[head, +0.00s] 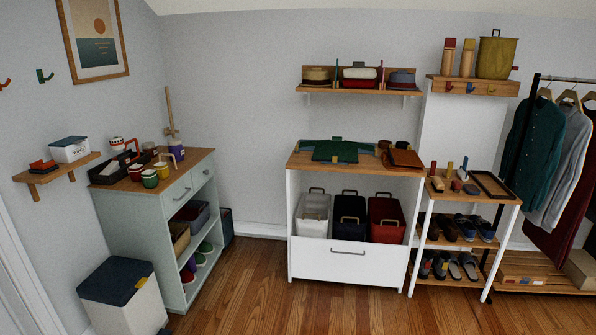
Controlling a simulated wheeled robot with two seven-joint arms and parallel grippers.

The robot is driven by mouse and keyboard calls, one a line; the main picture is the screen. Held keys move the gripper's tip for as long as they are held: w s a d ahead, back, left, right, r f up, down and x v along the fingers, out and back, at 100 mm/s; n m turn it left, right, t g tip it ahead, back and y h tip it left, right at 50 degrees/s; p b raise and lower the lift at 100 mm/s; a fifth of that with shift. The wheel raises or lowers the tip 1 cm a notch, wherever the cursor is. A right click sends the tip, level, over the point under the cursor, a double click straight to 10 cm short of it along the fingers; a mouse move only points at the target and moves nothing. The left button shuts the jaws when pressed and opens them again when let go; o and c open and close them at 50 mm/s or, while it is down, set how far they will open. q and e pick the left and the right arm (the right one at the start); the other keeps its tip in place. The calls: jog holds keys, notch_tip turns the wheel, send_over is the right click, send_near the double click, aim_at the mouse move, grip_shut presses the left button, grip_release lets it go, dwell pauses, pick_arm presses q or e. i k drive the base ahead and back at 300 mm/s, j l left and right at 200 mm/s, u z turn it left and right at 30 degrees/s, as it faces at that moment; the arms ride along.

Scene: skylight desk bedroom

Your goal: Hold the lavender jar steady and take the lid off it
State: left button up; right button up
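A small purple jar-like container (177,151) stands upright at the back right of the top of a pale green cabinet (150,191) on the left. It is the only purple thing I make out there; it is too small to tell whether it is the lavender jar or how its lid sits. A pale handle-like piece shows beside it. Several small jars stand nearby, among them a green one (149,179) and a red one (161,170). Neither of my grippers shows in the head view.
A dark tray (110,171) takes up the left of the cabinet top. A white bin with a dark lid (117,283) stands on the floor before the cabinet. The wooden floor (250,290) between the cabinet and the white drawer unit (334,262) is clear.

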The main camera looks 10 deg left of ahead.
aim_at(178, 150)
jog(key=i+j+u, duration=0.2)
jog(key=i, duration=0.45)
jog(key=i+u, duration=0.2)
jog(key=i, duration=0.45)
jog(key=i+l+u, duration=0.2)
jog(key=i, duration=0.45)
jog(key=i+l+u, duration=0.2)
jog(key=i, duration=0.45)
jog(key=j, duration=0.1)
